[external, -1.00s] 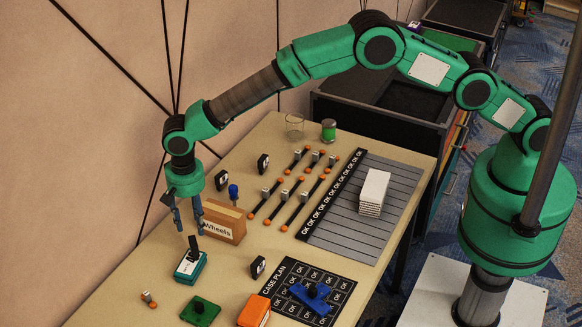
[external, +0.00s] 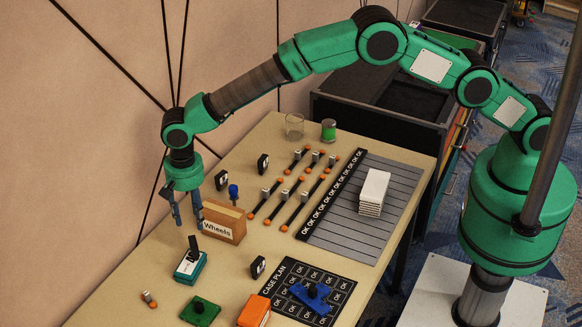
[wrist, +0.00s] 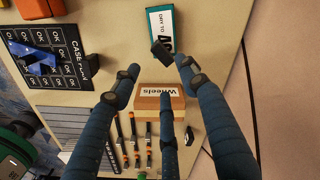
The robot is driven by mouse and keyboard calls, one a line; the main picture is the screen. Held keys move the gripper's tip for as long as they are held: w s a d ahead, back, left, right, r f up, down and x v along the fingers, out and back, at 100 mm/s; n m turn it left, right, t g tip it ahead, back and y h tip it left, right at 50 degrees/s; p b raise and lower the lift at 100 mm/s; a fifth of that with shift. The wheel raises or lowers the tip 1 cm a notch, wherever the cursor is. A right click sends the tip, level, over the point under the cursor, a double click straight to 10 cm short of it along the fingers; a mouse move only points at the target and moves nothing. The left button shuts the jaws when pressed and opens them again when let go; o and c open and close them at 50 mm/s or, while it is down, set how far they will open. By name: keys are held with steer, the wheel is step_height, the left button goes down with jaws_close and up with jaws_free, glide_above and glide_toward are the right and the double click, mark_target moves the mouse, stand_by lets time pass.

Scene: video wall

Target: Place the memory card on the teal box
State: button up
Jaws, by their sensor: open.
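The teal box (external: 188,268) with a white label lies near the table's wall-side edge; it also shows at the top of the wrist view (wrist: 175,14). A small black piece, seemingly the memory card (external: 194,244), stands tilted at the box's far end. In the wrist view the card (wrist: 161,52) overlaps the box's lower end, close to one fingertip. I cannot tell whether it touches that finger. My gripper (external: 189,224) is open just above the card, its blue fingers spread apart. In the wrist view my gripper (wrist: 158,72) has nothing clasped between its fingers.
A cardboard box marked Wheels (external: 221,222) stands close behind my fingers, with a blue peg (external: 233,192) beyond it. Small black pieces (external: 258,267), a green block (external: 200,311), an orange box (external: 254,312) and a dark case plan mat (external: 341,287) lie around. The wall runs along the left.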

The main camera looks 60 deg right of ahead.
steer(key=s+d+r+n+t, duration=0.1)
steer(key=d+r, duration=0.7)
steer(key=r, duration=0.3)
steer(key=s+d+r+n, duration=0.1)
steer(key=d+r, duration=0.7)
steer(key=r, duration=0.2)
steer(key=s+d+r+n+t, duration=0.2)
steer(key=s+d+r, duration=0.9)
steer(key=d+r, duration=0.45)
steer(key=s+d+r+n+t, duration=0.1)
steer(key=s+d+r+n, duration=0.3)
steer(key=s+d, duration=1.2)
steer(key=s+d+f, duration=0.2)
steer(key=s, duration=0.8)
steer(key=s+d+f+n+t, duration=0.1)
steer(key=s+d, duration=0.2)
steer(key=s, duration=0.6)
steer(key=shift+s+d+f+t, duration=0.3)
steer(key=shift+s+f, duration=0.05)
